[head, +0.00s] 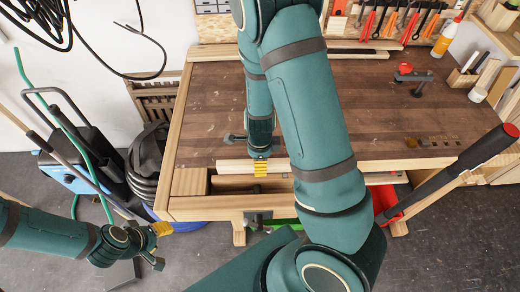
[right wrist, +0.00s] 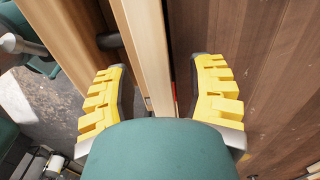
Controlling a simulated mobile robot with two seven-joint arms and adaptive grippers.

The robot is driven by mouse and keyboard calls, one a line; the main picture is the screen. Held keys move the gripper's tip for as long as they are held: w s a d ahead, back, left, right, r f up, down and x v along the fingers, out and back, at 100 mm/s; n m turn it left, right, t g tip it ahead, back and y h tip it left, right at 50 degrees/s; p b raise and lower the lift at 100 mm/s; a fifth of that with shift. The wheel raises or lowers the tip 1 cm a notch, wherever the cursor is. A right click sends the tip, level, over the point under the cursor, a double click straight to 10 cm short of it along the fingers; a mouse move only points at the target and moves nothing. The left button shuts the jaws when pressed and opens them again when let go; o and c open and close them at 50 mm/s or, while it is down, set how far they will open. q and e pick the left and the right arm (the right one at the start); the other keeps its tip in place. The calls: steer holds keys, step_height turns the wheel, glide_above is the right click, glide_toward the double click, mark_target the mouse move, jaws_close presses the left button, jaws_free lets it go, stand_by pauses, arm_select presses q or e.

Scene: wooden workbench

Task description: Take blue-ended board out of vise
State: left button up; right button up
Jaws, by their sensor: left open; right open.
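A pale board (head: 232,165) stands on edge in the wooden front vise (head: 226,184) of the workbench. No blue end shows on it; my right arm hides part of it. My right gripper (head: 260,170) is at the board, pointing down. In the right wrist view the open yellow fingers of this gripper (right wrist: 160,75) are on either side of the board (right wrist: 146,45), with gaps to it. My left gripper (head: 158,244) is open and empty, low at the left, away from the bench.
The workbench top (head: 212,110) is mostly clear. A red-knobbed clamp (head: 412,78) stands at the back right. A long black-handled tool (head: 455,168) leans at the right front. A blue-black machine (head: 68,150) stands on the floor at the left. Pliers hang on the back wall.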

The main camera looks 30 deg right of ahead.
step_height(320, 180, up, 11)
steer(key=shift+r, duration=0.15)
stand_by(0.4)
arm_select(q)
steer(key=shift+s, duration=0.1)
arm_select(e)
steer(key=shift+s, duration=0.2)
stand_by(0.3)
